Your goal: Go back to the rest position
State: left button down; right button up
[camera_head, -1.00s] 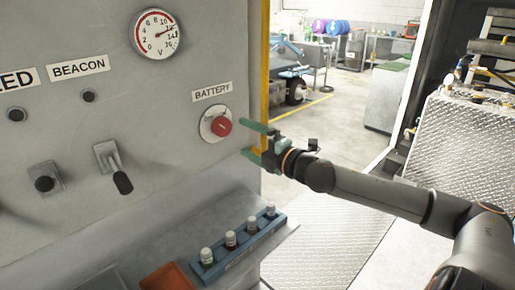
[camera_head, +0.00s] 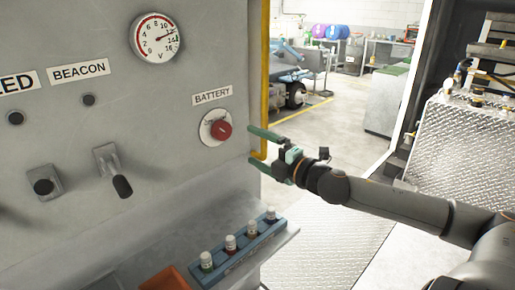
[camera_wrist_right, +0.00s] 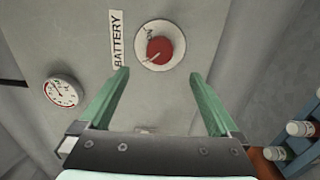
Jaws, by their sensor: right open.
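My right gripper (camera_head: 268,151) is open and empty in the head view, with its green fingers to the right of the red battery knob (camera_head: 220,130). It stands near the yellow edge of the grey panel (camera_head: 150,110). In the right wrist view the two green fingers of the right gripper (camera_wrist_right: 160,90) are spread wide. The red knob (camera_wrist_right: 160,49) on its round plate shows beyond the fingertips, apart from them. My left gripper is not in view.
The panel carries a gauge (camera_head: 157,37), a black lever (camera_head: 120,184) and another switch (camera_head: 44,184). A blue rack (camera_head: 240,252) with several small bottles sits on the ledge below, beside an orange bin (camera_head: 165,279). A tread-plate box (camera_head: 465,140) stands at the right. Open floor lies behind.

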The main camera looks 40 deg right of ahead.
jog(key=s+a+f+m+g+h, duration=0.1)
jog(key=s+f+m+g, duration=0.15)
jog(key=f, duration=0.65)
jog(key=s+a+f+m+g, duration=0.1)
jog(key=s+f+m, duration=0.3)
jog(key=f, duration=0.6)
jog(key=s+a+f+m+g+h, duration=0.1)
jog(key=s+f+m+g, duration=0.2)
jog(key=f, duration=0.6)
jog(key=s+a+f+m+g+y, duration=0.1)
jog(key=s+a+f+m, duration=0.2)
jog(key=s+a+f, duration=0.3)
jog(key=s+a+f+m+g+y, duration=0.1)
jog(key=s+a+f+m, duration=0.3)
jog(key=a, duration=1)
jog(key=s+f, duration=0.3)
jog(key=shift+a+f+y, duration=0.15)
jog(key=shift+f+y, duration=0.25)
jog(key=shift+s+m, duration=0.1)
jog(key=shift+m, duration=0.15)
